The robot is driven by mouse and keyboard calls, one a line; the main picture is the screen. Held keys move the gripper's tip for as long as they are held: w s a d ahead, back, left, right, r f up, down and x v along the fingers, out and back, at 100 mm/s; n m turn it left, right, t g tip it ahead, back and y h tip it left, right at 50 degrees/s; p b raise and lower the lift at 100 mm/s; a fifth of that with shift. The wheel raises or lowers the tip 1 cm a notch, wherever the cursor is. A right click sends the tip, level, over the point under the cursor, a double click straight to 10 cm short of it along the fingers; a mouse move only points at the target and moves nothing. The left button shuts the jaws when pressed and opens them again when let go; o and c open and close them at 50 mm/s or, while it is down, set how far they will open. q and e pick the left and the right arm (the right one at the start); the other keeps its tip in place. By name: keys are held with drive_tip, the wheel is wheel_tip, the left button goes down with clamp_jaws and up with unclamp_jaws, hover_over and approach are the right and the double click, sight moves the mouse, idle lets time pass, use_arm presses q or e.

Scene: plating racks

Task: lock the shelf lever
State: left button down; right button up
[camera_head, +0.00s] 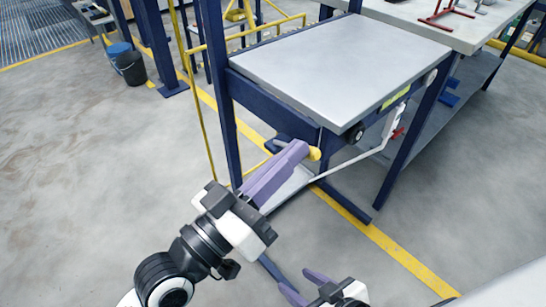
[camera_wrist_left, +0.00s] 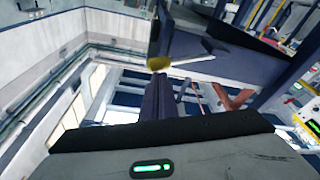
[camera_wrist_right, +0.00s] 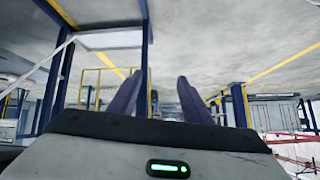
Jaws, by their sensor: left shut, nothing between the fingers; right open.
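The shelf (camera_head: 340,62) has a grey top on a dark blue frame. The lever's yellow knob (camera_head: 315,153) shows below its front edge; it also shows in the left wrist view (camera_wrist_left: 159,63), with a thin rod running right from it. My left gripper (camera_head: 303,149) is shut and empty, its purple fingertips right at the knob. In the left wrist view its fingertips (camera_wrist_left: 159,80) lie just below the knob; I cannot tell whether they touch. My right gripper (camera_head: 294,280) is low at the bottom edge, open and empty, away from the lever; its spread fingers show in the right wrist view (camera_wrist_right: 157,85).
A blue post (camera_head: 219,90) and yellow rail (camera_head: 198,110) stand left of the shelf. A white bent bar (camera_head: 385,143) with a red part is under its right side. A grey workbench (camera_head: 440,25) adjoins at upper right. Open floor lies in front; buckets (camera_head: 130,68) stand far left.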

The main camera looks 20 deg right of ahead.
use_arm(q)
drive_tip(key=m, duration=0.1)
drive_tip(key=f+m+b, duration=0.1)
drive_tip(key=shift+s+d+f+m, duration=0.15)
drive_tip(key=shift+s+f+m, duration=0.1)
drive_tip(key=shift+s+m, duration=0.1)
use_arm(e)
drive_tip(key=shift+a, duration=0.2)
use_arm(q)
drive_tip(key=shift+g, duration=0.3)
use_arm(e)
drive_tip(key=shift+f, duration=0.15)
use_arm(q)
wheel_tip(320, 180, up, 5)
drive_tip(key=a+p, duration=0.2)
drive_tip(key=p, duration=0.2)
drive_tip(key=f+b+v, duration=0.1)
drive_tip(key=b+v, duration=0.1)
drive_tip(key=v, duration=0.8)
drive_tip(key=shift+f, duration=0.3)
use_arm(e)
drive_tip(key=shift+s+d+r, duration=0.2)
drive_tip(key=shift+s+r, duration=0.05)
